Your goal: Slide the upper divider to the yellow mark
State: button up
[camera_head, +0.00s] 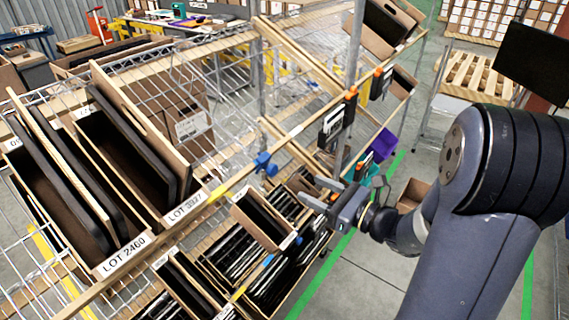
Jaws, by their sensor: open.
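The upper divider appears to be the blue piece (265,164) on the wooden front rail of the upper shelf. A yellow mark (218,193) lies on the same rail, to the left of the blue piece and apart from it. My gripper (319,193) is open and empty, to the right of and below the blue piece, with its fingers pointing left. A clear gap separates the fingers from the blue piece.
Tilted cartons with dark contents, labelled LOT 2460 (124,255) and LOT 3927 (185,207), fill the upper shelf's left. A lower carton (262,222) is close to my gripper. Orange-and-black devices (338,120) hang near the metal post (355,45).

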aim_at(275, 171)
jog(key=p+x, duration=0.2)
jog(key=x, duration=0.8)
jog(key=shift+a, duration=0.2)
grip_shut()
dwell(0.3)
